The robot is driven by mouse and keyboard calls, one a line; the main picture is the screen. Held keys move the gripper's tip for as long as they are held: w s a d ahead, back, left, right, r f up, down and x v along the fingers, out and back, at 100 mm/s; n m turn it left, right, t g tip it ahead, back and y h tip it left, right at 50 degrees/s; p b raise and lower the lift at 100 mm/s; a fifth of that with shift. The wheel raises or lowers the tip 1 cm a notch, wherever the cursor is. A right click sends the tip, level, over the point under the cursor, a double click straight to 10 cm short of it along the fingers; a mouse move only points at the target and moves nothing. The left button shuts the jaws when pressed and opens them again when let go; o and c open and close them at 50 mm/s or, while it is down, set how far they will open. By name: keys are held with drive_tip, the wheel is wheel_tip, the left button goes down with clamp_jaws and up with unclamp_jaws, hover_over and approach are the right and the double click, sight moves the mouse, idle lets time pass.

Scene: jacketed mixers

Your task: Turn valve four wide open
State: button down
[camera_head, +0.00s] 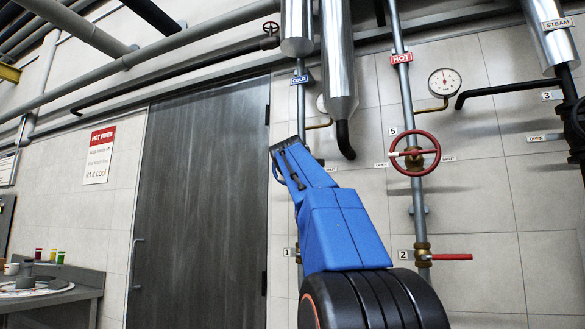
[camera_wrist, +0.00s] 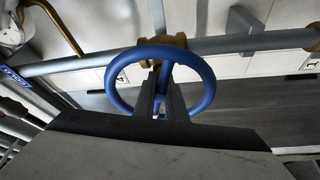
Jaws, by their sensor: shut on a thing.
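A blue handwheel (camera_wrist: 207,82) with a brass valve body sits on a grey pipe in the wrist view. My gripper (camera_wrist: 163,85) reaches into the wheel, its two dark fingers close together and shut on it around a spoke near the middle. In the head view, my gripper (camera_head: 290,152) is at the pipe under the COLD tag (camera_head: 299,79), and my blue arm hides most of the wheel. I can read no number four tag; tags 1, 2, 3 and 5 show. How far the valve is turned cannot be told.
A red handwheel (camera_head: 414,153) stands to the right on the HOT pipe, with a red lever valve (camera_head: 450,257) below it. A dark door (camera_head: 200,200) is to the left.

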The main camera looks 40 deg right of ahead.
drive_tip(key=shift+w+d+f+n+g+y, duration=0.1)
drive_tip(key=shift+n+g+y, duration=0.2)
drive_tip(key=shift+n, duration=0.6)
drive_tip(key=shift+s+a+f+n+g+y, duration=0.15)
drive_tip(key=shift+n+y, duration=0.2)
drive_tip(key=shift+n, duration=0.55)
drive_tip(key=shift+w+d+f+n+g+y, duration=0.15)
drive_tip(key=shift+n+g+y, duration=0.15)
drive_tip(key=shift+n, duration=0.6)
drive_tip(key=shift+r, duration=0.15)
drive_tip(key=c, duration=1.7)
unclamp_jaws()
drive_tip(key=shift+c, duration=0.2)
drive_tip(key=shift+r, duration=0.1)
drive_tip(key=shift+s+a, duration=0.2)
drive_tip(key=shift+s, duration=0.05)
drive_tip(key=v, duration=1.6)
drive_tip(key=shift+s+a, duration=0.25)
drive_tip(key=shift+a, duration=0.05)
